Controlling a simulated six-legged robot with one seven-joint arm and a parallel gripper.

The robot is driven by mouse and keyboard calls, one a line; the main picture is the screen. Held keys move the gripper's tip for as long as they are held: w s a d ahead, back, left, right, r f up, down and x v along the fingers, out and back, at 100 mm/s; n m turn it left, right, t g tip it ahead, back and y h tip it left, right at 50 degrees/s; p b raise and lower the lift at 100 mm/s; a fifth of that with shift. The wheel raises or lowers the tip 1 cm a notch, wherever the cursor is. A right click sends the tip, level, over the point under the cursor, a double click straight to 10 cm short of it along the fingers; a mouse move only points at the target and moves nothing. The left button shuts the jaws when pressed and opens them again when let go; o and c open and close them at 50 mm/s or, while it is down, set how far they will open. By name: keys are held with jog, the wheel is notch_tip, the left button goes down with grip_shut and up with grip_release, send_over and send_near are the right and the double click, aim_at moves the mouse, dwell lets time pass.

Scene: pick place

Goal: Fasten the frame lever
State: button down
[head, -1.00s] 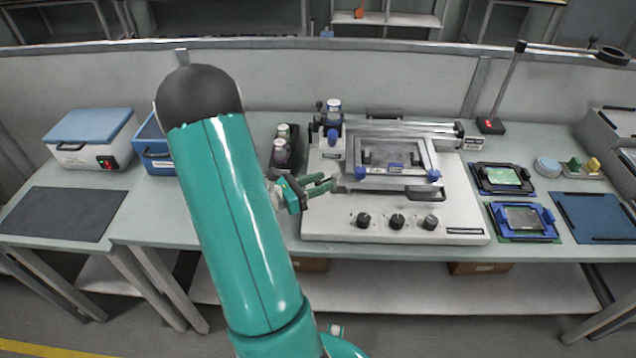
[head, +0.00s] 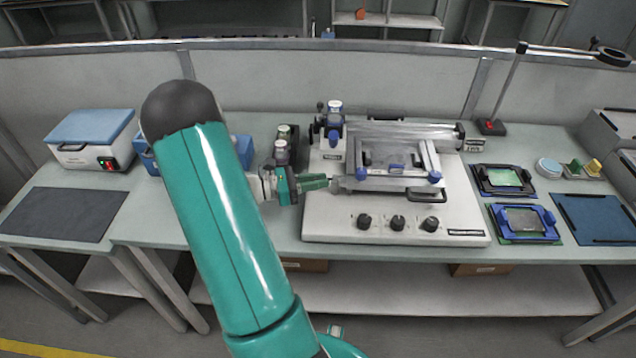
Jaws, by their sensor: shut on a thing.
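The frame (head: 438,160) is a grey metal rectangle on a white machine (head: 318,222) with several black knobs on its front. Blue knobs (head: 435,178) sit at the frame's front corners. My gripper (head: 328,183) is at the machine's left side, by the frame's front left corner. Its green fingers are closed together, pointing right, on a small grey part (head: 337,185) that looks like the frame lever. The fingers hide most of this part, so its exact position cannot be told.
Left of the machine stand a dark holder with small jars (head: 281,152), a blue bin (head: 243,150) and a white box with a blue lid (head: 92,138).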

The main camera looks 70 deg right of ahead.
jog(key=shift+w+d+m+g+y, duration=0.2)
jog(key=shift+d+m+g+y, duration=0.15)
jog(key=shift+m+y, duration=0.75)
jog(key=shift+w+d+m+g+y, duration=0.15)
jog(key=shift+d+m+g+y, duration=0.35)
jog(key=shift+y, duration=1)
jog(key=shift+w+d+m+g+y, duration=0.15)
jog(key=shift+w+d+m+y, duration=0.05)
jog(key=shift+m+y, duration=0.95)
jog(key=shift+y, duration=0.35)
jog(key=c, duration=1.3)
grip_release()
jog(key=shift+c, duration=0.2)
